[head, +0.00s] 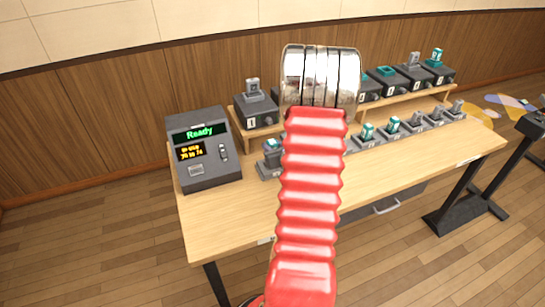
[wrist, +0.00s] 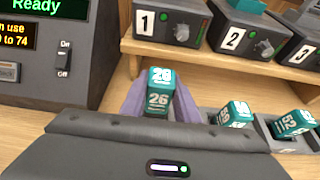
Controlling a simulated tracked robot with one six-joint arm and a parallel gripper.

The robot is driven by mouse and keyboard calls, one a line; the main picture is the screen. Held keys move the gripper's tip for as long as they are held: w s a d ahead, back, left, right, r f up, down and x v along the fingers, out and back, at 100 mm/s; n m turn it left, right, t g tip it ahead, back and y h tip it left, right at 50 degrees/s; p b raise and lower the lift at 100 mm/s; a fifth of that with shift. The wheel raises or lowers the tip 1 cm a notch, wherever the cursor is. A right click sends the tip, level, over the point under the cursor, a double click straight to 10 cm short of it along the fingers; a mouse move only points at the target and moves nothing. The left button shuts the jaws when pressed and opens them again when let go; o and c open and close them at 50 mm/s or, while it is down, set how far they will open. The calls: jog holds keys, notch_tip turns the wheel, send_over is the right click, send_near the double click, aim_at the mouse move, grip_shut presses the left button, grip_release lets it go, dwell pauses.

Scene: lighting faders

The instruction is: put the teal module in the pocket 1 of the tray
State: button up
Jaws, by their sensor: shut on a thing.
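The red arm hides much of the middle of the head view. A teal-topped module (head: 272,146) shows at the left end of the low row there. Two more teal modules (wrist: 236,113) (wrist: 291,123) sit in grey holders to the right in the wrist view. I cannot tell whether the held module touches anything below, nor make out which pocket is pocket 1 of the tray.
Numbered dark boxes stand on a raised wooden shelf behind, with box 1 (wrist: 166,25) and box 2 (wrist: 241,36) nearest. A grey module (head: 252,87) tops box 1. The console (head: 206,165) reading Ready stands at left. The tabletop's front (head: 400,172) is clear.

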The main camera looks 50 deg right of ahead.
jog(key=shift+f, duration=0.25)
jog(key=shift+f, duration=2.05)
jog(key=shift+f, duration=0.1)
jog(key=o, duration=1.1)
jog(key=shift+s+r, duration=0.1)
jog(key=shift+r, duration=0.1)
jog(key=v, duration=1.1)
jog(key=shift+s+a, duration=0.15)
jog(key=shift+s, duration=0.2)
